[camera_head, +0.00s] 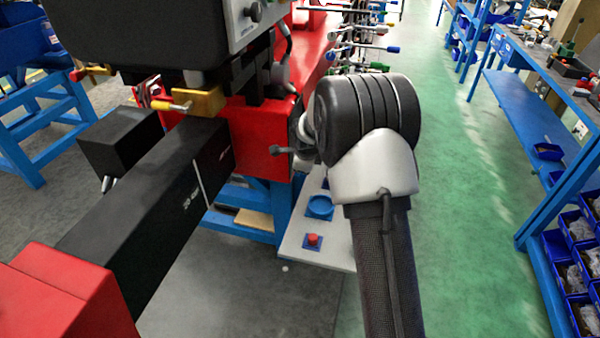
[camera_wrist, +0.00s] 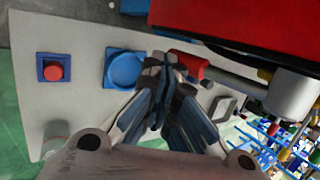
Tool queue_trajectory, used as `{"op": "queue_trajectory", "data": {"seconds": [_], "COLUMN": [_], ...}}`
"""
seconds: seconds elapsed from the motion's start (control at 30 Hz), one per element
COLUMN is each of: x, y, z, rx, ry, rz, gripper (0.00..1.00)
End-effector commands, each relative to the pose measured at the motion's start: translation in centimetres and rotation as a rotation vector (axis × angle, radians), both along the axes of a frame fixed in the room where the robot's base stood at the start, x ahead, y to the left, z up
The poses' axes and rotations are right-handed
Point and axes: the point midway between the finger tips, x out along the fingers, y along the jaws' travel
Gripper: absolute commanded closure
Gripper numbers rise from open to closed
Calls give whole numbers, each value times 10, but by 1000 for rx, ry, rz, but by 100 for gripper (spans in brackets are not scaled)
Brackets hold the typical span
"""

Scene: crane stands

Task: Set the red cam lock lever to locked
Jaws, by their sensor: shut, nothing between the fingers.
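In the wrist view, a small red part (camera_wrist: 190,63), which looks like the red cam lock lever, shows just beyond my fingertips, below the large red block. It sits beside a grey rod. My gripper (camera_wrist: 164,68) is shut and empty, its tips close to this red part and overlapping it in the picture. I cannot tell whether they touch. The lever's base and markings are hidden, so its setting cannot be read. In the head view, my arm's dark wrist covers this area in front of the red block (camera_head: 258,145).
A light panel (camera_wrist: 85,95) carries a red button (camera_wrist: 54,72) and a round blue dish (camera_wrist: 125,68). In the head view, a black beam (camera_head: 150,215) lies left of my arm. Several rods with coloured tips (camera_head: 365,48) stick out behind it. The green aisle at right is clear.

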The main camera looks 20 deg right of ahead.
Motion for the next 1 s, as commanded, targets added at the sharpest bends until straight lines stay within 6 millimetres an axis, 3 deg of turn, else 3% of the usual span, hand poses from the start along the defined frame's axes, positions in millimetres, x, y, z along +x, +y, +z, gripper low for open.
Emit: {"op": "queue_trajectory", "data": {"seconds": [0.4, 1.0], "x": [17, 21], "y": [-12, -15], "z": [-13, -14], "rx": [-1, -1], "ry": [-1, -1], "rz": [1, 0], "gripper": [100, 100]}}
